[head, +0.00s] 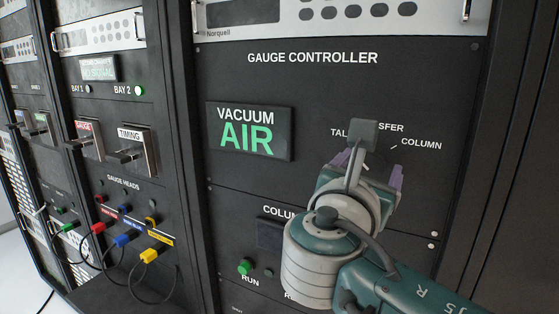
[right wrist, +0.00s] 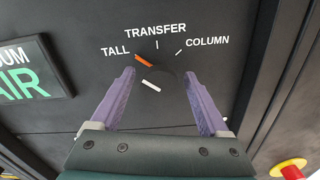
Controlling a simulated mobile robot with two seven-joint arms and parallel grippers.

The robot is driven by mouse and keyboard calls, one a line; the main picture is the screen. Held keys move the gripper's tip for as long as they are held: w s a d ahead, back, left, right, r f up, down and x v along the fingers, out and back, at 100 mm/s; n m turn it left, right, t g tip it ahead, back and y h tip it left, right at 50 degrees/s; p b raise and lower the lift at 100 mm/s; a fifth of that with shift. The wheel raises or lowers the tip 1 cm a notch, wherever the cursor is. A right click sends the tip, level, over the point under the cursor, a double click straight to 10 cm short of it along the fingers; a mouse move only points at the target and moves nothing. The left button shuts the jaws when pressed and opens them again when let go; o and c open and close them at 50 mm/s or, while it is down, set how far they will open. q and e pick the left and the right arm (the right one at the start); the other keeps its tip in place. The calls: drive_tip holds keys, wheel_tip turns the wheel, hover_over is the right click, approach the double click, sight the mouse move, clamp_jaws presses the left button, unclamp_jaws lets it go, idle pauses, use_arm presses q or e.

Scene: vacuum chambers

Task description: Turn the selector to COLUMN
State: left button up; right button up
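The selector (right wrist: 144,61) is a dark knob on the black gauge controller panel. It shows an orange mark near the TALL label and a white bar below it. TALL (right wrist: 115,50), TRANSFER (right wrist: 155,29) and COLUMN (right wrist: 207,41) are printed in an arc above it. My right gripper (right wrist: 158,73) is open, its two purple fingers to either side of the dark knob, with no clear grip on it. In the head view, my right gripper (head: 369,166) hides the selector and part of the labels; COLUMN (head: 421,144) stays readable. My left gripper is out of view.
A VACUUM AIR display (head: 248,131) is left of the selector. A green RUN button (head: 244,267) sits lower on the rack. A red button on a yellow base (right wrist: 291,171) is at the lower right of the wrist view. Cables and levers (head: 130,150) are further left.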

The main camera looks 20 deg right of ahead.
clamp_jaws()
idle(0.4)
